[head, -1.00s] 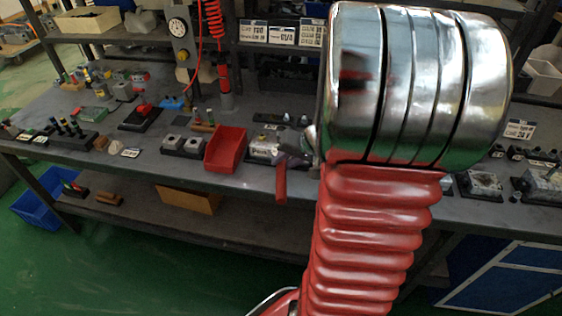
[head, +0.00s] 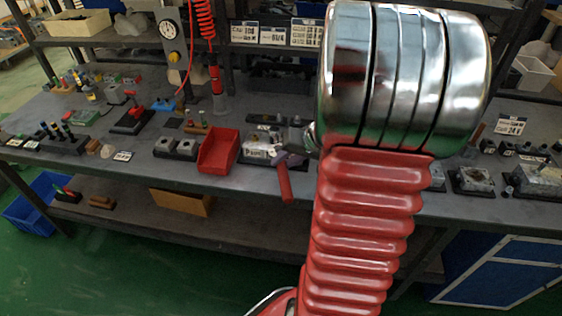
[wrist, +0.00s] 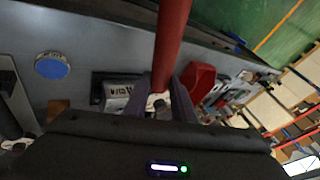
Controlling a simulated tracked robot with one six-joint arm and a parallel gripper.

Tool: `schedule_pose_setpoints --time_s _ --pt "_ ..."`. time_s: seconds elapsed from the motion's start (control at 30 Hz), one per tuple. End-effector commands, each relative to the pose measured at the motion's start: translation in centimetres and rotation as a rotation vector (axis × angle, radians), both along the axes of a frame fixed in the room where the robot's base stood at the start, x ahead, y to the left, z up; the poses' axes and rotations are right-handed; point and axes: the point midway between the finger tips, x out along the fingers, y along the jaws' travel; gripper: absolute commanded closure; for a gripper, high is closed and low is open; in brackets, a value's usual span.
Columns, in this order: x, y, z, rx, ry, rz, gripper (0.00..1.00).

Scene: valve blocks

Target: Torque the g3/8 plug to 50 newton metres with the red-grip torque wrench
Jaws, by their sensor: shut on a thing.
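The red grip of the torque wrench (head: 285,183) hangs over the bench's front edge in the head view. In the wrist view the red grip (wrist: 173,42) runs up from between my fingers. My gripper (wrist: 163,98) is shut on the wrench; it also shows in the head view (head: 294,158), partly behind my arm. A pale valve block (head: 258,147) on a dark base is just left of and behind the gripper; it also shows in the wrist view (wrist: 118,93). The wrench's head is hidden, and I cannot make out the g3/8 plug.
More fixtures (head: 477,180) stand right of my arm. A blue disc (wrist: 52,66) lies on the bench in the wrist view. The lower shelf holds a cardboard box (head: 183,201).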

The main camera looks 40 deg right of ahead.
Motion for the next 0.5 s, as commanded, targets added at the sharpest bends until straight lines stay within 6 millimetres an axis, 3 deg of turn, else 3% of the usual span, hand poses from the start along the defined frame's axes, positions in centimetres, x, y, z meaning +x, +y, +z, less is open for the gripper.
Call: schedule_pose_setpoints --time_s 0.5 --pt "-0.41 -0.73 0.09 -0.001 -0.002 0.050 1.00"
